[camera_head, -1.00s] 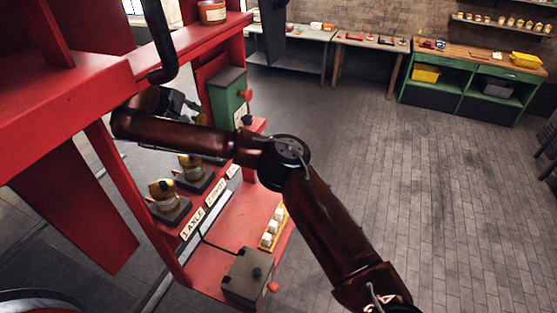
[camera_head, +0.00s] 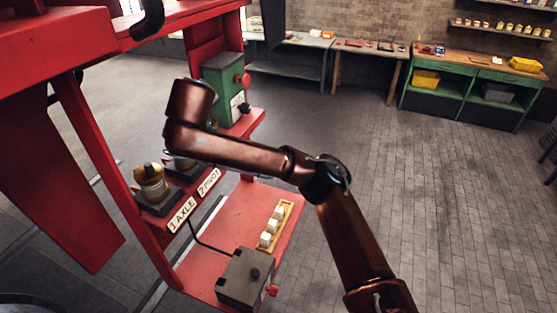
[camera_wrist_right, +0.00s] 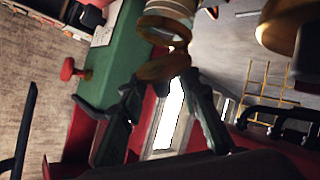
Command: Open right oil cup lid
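In the head view, a brass-topped oil cup (camera_head: 152,183) stands on the red shelf behind the "1 AXLE" label. A second oil cup (camera_head: 178,161) behind the "2 PIVOT" label is mostly hidden by my right forearm. My right gripper is hidden behind that forearm in the head view. In the right wrist view, my right gripper (camera_wrist_right: 161,82) has its dark fingers apart, with the tips close to the brass lid (camera_wrist_right: 163,66) of an oil cup. I cannot tell whether they touch it. Another brass cup (camera_wrist_right: 285,25) shows at the upper right. My left gripper is out of view.
A green box (camera_head: 222,85) with a red knob stands behind the cups, and it is close to my fingers in the right wrist view (camera_wrist_right: 118,52). A grey box (camera_head: 245,278) and a tray of white pieces (camera_head: 287,209) sit on the lower red shelf. The floor at right is clear.

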